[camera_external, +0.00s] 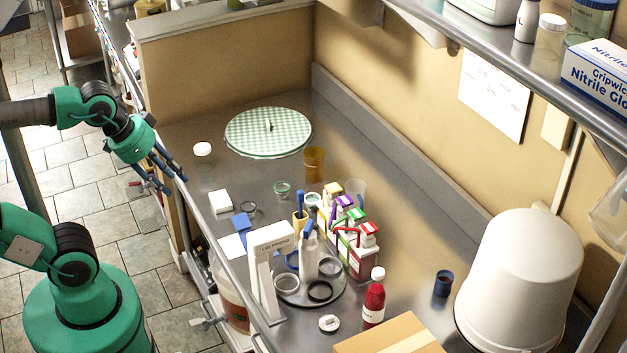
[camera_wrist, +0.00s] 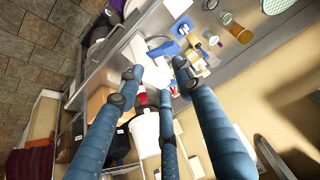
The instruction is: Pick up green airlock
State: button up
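My gripper (camera_external: 166,172) hangs at the left, just outside the table's left edge, with its blue fingers spread and nothing between them. In the wrist view my gripper (camera_wrist: 157,80) also looks open and empty. A row of small boxes with coloured tops stands at mid-table, well to the right of my gripper. A small green-rimmed ring (camera_external: 283,187) lies farther back. I cannot tell for certain which green piece is the airlock.
The steel table (camera_external: 330,135) is bare toward the wall. A checkered round lid (camera_external: 268,131) lies at the back. A red bottle (camera_external: 374,303), a cardboard box (camera_external: 390,336) and an upturned white bucket (camera_external: 523,275) stand in front. A metal shelf (camera_external: 520,75) overhangs the right.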

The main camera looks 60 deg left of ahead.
dwell(0.3)
jog(key=o, duration=0.6)
jog(key=shift+c, duration=0.2)
jog(key=shift+w, duration=0.1)
jog(key=w+a+f+m+g+b, duration=0.15)
jog(key=w+a, duration=0.35)
jog(key=w, duration=0.7)
jog(key=w+a+f+g+b, duration=0.15)
jog(key=w+a, duration=0.45)
jog(key=w, duration=0.7)
jog(key=w+a+f+m+g, duration=0.1)
jog(key=w+a+f, duration=0.7)
jog(key=f, duration=0.3)
jog(key=w+a+f+m+g+b, duration=0.1)
jog(key=w+a+f, duration=0.7)
jog(key=f, duration=0.3)
jog(key=shift+w+g, duration=0.3)
